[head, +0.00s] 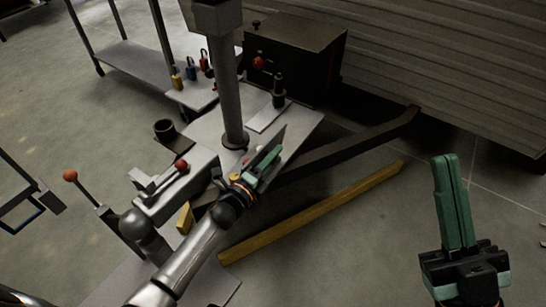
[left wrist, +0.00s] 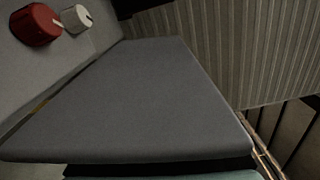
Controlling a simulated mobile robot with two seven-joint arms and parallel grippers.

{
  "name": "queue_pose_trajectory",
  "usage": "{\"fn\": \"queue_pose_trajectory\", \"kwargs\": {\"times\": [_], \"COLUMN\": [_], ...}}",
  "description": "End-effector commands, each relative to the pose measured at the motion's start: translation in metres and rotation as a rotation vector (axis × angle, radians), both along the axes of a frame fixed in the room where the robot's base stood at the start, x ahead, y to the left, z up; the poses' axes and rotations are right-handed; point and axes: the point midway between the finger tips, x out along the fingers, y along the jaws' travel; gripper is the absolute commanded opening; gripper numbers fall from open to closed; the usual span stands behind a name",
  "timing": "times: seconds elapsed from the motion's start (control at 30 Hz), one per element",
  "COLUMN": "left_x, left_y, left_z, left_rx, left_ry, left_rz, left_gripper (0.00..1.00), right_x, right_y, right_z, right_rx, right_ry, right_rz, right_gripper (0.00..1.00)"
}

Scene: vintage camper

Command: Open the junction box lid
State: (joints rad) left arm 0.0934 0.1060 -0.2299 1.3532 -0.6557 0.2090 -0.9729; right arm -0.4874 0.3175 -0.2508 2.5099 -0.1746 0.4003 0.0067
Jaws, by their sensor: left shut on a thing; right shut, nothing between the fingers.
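A flat grey panel, apparently the junction box lid (head: 270,147), stands tilted up by the post on the grey trailer tongue. My left gripper (head: 262,170) is shut on its near edge. In the left wrist view the lid (left wrist: 140,100) fills the middle, with its held edge at the bottom. The body of the junction box and the hinge are hidden or too small to make out. My right gripper (head: 453,200) is shut and empty, in the air at the right, well apart from the lid.
The upright grey post (head: 228,90) stands right behind my left gripper. A dark box (head: 295,50) is at the back. Several small padlocks (head: 191,70) stand on a plate. A yellow beam (head: 315,210) lies on the floor. A red knob (left wrist: 35,24) and a white knob (left wrist: 76,18) are beside the lid.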

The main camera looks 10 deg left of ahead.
Motion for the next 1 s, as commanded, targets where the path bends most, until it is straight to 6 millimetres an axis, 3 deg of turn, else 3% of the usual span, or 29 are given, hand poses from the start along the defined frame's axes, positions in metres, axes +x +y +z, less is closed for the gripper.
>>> {"fn": "queue_pose_trajectory", "kwargs": {"times": [0.17,0.2,0.43,0.77,1.0], "left_x": [0.000,0.000,0.000,-0.003,-0.037], "left_y": [0.000,0.000,0.000,0.002,0.013], "left_z": [-0.001,-0.001,-0.001,0.000,0.001], "left_rx": [-0.001,-0.001,-0.002,-0.002,-0.001], "left_ry": [0.003,0.003,0.002,0.003,0.006], "left_rz": [0.000,0.000,0.000,0.000,0.001], "left_gripper": [0.00,0.46,0.71,0.71,0.71], "right_x": [0.000,0.000,0.000,0.000,0.000], "right_y": [0.000,0.000,0.000,0.000,-0.001], "right_z": [0.000,0.000,0.001,0.003,0.017], "right_rx": [0.001,0.001,0.005,0.005,0.012], "right_ry": [-0.001,-0.001,-0.001,-0.002,-0.005], "right_rz": [0.000,0.000,-0.002,-0.002,0.000], "right_gripper": [0.00,0.00,0.00,0.00,0.00]}}
